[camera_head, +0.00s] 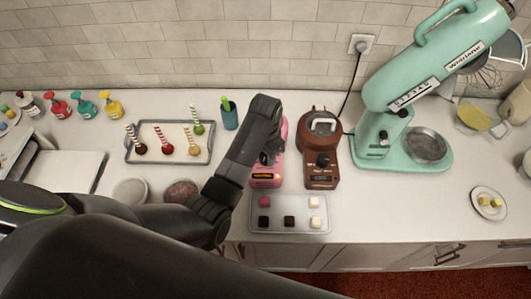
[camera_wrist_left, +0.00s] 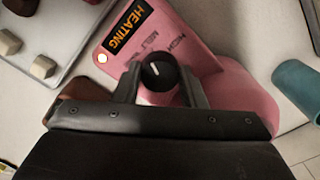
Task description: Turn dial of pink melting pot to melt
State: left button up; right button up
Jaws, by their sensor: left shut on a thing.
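The pink melting pot (camera_head: 267,181) stands on the counter, mostly hidden behind my left arm in the head view. In the left wrist view its pink body (camera_wrist_left: 196,42) shows an orange "HEATING" display (camera_wrist_left: 127,26) and the printed words "HIGH" and "MELT". Its black dial (camera_wrist_left: 158,72) has a white pointer mark. My left gripper (camera_wrist_left: 160,84) is shut on the dial, one finger on each side of it. In the head view the left gripper (camera_head: 268,158) is over the pot's front.
A brown melting pot (camera_head: 321,165) stands close to the right. A tray (camera_head: 275,226) with several small cubes lies in front. A mint stand mixer (camera_head: 380,140) is farther right. A tray of striped sticks (camera_head: 155,158) and a teal cup (camera_head: 229,116) are left.

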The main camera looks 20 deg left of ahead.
pick_arm(q)
jog(key=shift+m, duration=0.4)
jog(key=o, duration=1)
